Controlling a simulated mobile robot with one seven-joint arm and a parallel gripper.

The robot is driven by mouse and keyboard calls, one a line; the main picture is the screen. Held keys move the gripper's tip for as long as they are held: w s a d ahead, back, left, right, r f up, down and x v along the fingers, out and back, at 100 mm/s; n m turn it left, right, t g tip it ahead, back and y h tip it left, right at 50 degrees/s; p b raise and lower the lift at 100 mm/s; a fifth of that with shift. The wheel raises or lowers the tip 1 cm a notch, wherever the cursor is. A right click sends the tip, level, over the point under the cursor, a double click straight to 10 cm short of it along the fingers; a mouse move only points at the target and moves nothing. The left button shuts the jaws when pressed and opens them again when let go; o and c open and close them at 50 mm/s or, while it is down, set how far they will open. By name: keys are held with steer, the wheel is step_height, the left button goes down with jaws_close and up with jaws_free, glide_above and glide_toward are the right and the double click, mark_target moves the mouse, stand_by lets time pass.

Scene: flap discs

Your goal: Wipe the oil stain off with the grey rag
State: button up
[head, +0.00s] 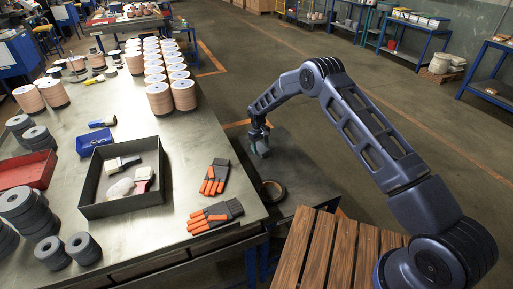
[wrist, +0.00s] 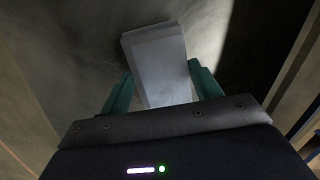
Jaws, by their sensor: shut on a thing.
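My gripper (head: 261,147) is down low over the dark grey side table (head: 305,178), right of the workbench. In the wrist view my gripper (wrist: 162,88) has its two teal fingers closed on the sides of the grey rag (wrist: 158,60), a pale, folded, block-like piece. The rag points away from the palm and seems to be at or close to the surface; I cannot tell whether it touches. In the wrist view the surface around it shows uneven dark smudging, but I cannot make out a clear stain outline.
The workbench (head: 190,150) on the left holds a dark tray (head: 122,208), orange-and-black gloves (head: 216,215) and spools (head: 159,98). A wooden slatted top (head: 340,250) is in front.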

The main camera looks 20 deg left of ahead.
steer(key=shift+w+d, duration=3.55)
steer(key=shift+s+a, duration=5.15)
steer(key=shift+a, duration=0.05)
steer(key=shift+r, duration=4.1)
